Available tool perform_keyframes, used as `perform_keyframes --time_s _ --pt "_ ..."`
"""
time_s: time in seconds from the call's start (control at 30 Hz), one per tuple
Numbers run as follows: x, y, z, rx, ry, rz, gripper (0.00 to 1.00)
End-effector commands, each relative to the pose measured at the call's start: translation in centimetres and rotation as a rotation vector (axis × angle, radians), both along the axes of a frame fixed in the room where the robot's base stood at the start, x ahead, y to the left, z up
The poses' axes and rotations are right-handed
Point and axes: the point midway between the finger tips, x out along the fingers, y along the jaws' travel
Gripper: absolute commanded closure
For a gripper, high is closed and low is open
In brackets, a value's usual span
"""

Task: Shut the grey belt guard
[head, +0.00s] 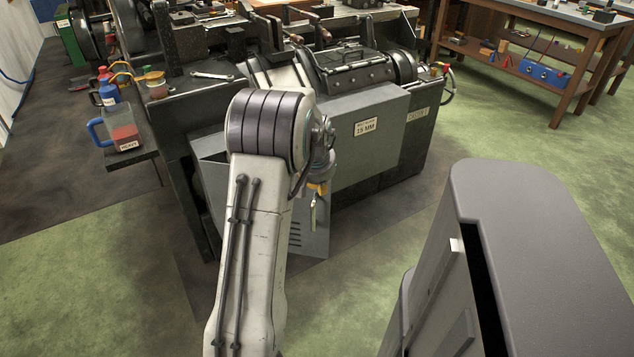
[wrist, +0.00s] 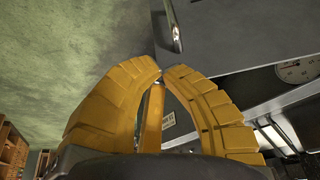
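The grey belt guard (head: 312,238) is a flat panel with dark louvre slots low on the caster's front, partly hidden behind my arm. It appears to stand out from the machine; its exact angle is unclear. A slim metal handle (head: 313,214) stands on it. In the wrist view the handle (wrist: 173,27) shows at the top, on a grey panel (wrist: 235,28). My gripper (head: 318,187) is just above the handle in the head view. Its yellow fingers (wrist: 164,74) come together at the tips, just short of the handle, with nothing clearly held.
A large grey cover (head: 368,125) labelled 15 MM fronts the caster. A workbench (head: 560,20) stands at the back right. Green floor lies open at left.

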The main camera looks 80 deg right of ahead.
Motion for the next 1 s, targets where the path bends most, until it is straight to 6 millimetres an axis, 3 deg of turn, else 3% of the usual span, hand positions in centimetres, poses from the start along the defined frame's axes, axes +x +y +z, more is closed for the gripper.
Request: perform_keyframes --time_s 0.03,0.27,0.6,1.0 --pt "0.0 -0.4 -1.4 0.001 0.000 0.001 1.00" --pt "-0.1 -2.0 -5.4 0.001 0.000 0.001 1.00" --pt "-0.2 -5.0 -4.9 -0.002 0.000 0.001 1.00" --pt "-0.3 -5.9 -4.8 -0.001 0.000 0.001 1.00"
